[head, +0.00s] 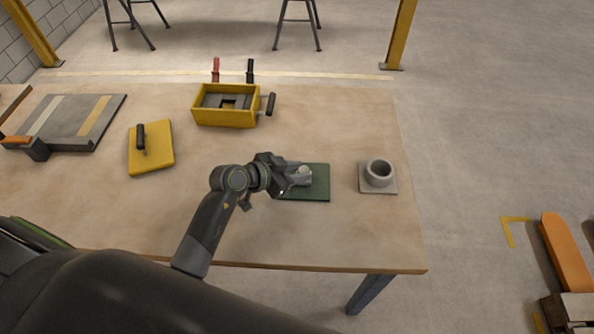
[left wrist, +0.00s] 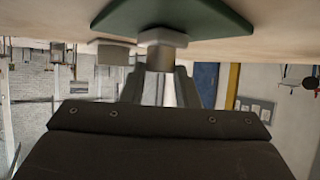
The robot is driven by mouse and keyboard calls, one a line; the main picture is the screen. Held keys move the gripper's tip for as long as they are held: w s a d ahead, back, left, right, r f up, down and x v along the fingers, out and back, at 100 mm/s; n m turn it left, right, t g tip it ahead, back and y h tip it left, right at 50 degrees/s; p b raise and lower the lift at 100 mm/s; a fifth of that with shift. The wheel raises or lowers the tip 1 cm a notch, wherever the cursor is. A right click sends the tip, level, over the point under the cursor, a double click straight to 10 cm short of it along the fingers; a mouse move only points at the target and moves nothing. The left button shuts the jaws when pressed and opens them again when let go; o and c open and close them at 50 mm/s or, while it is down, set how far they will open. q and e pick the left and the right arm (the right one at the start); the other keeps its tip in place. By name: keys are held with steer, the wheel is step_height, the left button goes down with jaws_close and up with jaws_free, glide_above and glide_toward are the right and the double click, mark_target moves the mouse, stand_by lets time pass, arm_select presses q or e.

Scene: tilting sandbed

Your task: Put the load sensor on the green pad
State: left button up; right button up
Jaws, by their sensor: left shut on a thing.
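The load sensor (head: 303,174) is a small light-grey piece with a round knob, seen in the head view over the green pad. My left gripper (head: 287,181) is shut on it from the left side. The green pad (head: 318,189) lies flat on the table, partly hidden by the gripper and sensor. In the left wrist view, which looks upside down, the sensor (left wrist: 163,38) shows a flat-sided end against the green pad (left wrist: 205,17). I cannot tell whether it touches the pad. My right gripper is not in view.
A grey cup (head: 379,172) on a square plate stands right of the pad, near the table's right edge. A yellow open box (head: 226,118) with handles stands behind. A yellow block with a black handle (head: 152,152) and a grey striped board (head: 75,122) are left.

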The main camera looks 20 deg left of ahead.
arm_select(q)
steer(key=shift+f, duration=0.1)
steer(key=o, duration=1.1)
steer(key=shift+c, duration=0.2)
steer(key=shift+s+a+r, duration=0.15)
steer(key=shift+r, duration=0.1)
steer(key=v, duration=1.1)
steer(key=shift+s+p, duration=0.2)
steer(key=shift+p, duration=0.2)
steer(key=shift+a, duration=0.15)
